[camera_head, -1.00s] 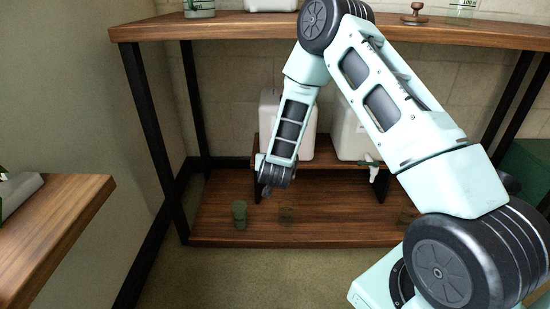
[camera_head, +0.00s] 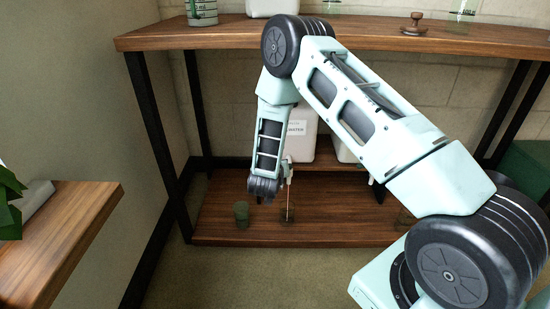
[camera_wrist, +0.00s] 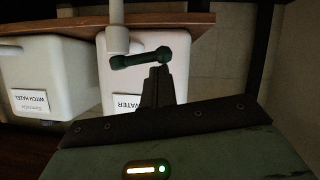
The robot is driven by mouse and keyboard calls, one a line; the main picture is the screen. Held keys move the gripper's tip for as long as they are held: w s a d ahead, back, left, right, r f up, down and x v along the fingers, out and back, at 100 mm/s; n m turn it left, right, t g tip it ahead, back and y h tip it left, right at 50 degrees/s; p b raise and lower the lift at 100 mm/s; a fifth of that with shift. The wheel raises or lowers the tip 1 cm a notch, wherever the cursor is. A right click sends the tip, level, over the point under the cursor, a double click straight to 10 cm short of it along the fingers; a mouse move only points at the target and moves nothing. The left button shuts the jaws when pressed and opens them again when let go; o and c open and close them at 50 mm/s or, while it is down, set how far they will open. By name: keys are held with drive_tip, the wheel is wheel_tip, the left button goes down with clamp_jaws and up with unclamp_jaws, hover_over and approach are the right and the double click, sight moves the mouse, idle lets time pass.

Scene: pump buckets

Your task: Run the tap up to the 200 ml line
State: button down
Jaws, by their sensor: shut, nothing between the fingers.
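A white container labelled WATER (camera_wrist: 127,103) stands on the low riser; in the head view it (camera_head: 301,135) is partly behind my arm. Its tap has a white spout (camera_wrist: 117,38) and a dark green lever (camera_wrist: 140,58). My gripper (camera_wrist: 157,72) is shut and empty, with its fingertips against or very close to the lever; contact is unclear. In the head view a thin reddish-white stream (camera_head: 289,193) runs from the tap into a small clear vessel (camera_head: 287,213) below. The vessel's marks and liquid level are too small to read.
A white container labelled WITCH HAZEL (camera_wrist: 30,80) stands beside the water one. A dark green cup (camera_head: 241,214) stands left of the clear vessel on the lower shelf (camera_head: 215,230). The upper shelf (camera_head: 220,37) holds several vessels and a brown stamp-like object (camera_head: 414,25).

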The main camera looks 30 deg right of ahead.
drive_tip(key=shift+a+f+n+g+h+p, duration=0.1)
drive_tip(key=shift+f+n+g+h+p, duration=0.2)
drive_tip(key=shift+f+n+p, duration=0.25)
idle(1.7)
drive_tip(key=shift+r, duration=0.1)
idle(4.8)
drive_tip(key=shift+r+p, duration=0.75)
drive_tip(key=shift+p, duration=0.05)
drive_tip(key=shift+r, duration=0.1)
